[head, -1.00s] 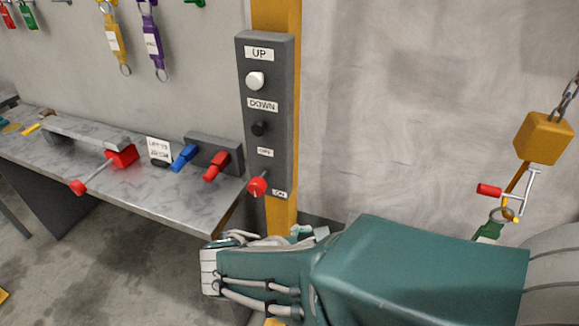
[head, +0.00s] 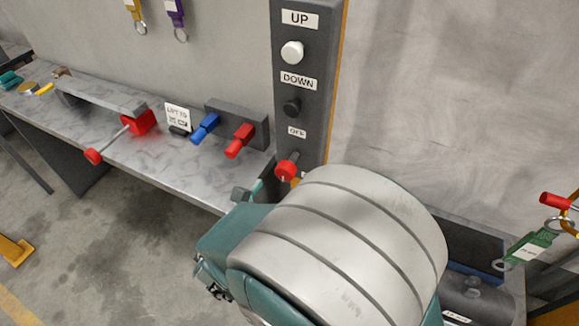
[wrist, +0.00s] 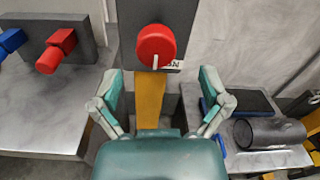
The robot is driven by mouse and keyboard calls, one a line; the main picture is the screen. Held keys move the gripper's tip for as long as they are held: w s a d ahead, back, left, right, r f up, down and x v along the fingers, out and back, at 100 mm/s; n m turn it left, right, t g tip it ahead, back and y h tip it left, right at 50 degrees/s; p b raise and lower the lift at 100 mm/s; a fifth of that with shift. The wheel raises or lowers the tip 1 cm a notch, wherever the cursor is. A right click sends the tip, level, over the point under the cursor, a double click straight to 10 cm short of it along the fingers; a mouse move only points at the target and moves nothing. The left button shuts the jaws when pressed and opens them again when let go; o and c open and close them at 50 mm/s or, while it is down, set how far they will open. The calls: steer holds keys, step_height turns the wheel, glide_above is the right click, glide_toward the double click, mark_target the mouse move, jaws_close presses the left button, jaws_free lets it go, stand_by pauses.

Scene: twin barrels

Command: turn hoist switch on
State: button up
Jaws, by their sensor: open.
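The hoist control panel (head: 313,103) is a dark grey box on a yellow post, with a white UP button (head: 292,52), a black DOWN button (head: 291,107) and a red rotary switch (head: 287,168) at its bottom. An OFF label sits above the switch; its lower label is hidden by my arm in the head view. In the wrist view the red switch knob (wrist: 156,45) faces me with a white mark pointing down, partly covering the label below. My gripper (wrist: 160,84) is open, its fingers apart below and on either side of the knob, touching nothing visible.
A metal bench (head: 190,166) at left holds a red-handled lever (head: 138,123) and blue (head: 204,127) and red (head: 240,140) handles. Keys hang above it. At right, a green tag (head: 528,246) hangs near a lower surface holding a dark cylinder (wrist: 270,133).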

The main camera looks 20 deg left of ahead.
mark_target(281, 174)
steer(key=w, duration=0.4)
steer(key=shift+w+a+f, duration=0.15)
steer(key=shift+w+a, duration=0.1)
steer(key=shift+w+d, duration=0.1)
steer(key=shift+w, duration=0.5)
steer(key=shift+d, duration=0.25)
steer(key=shift+a, duration=0.1)
steer(key=c, duration=1.1)
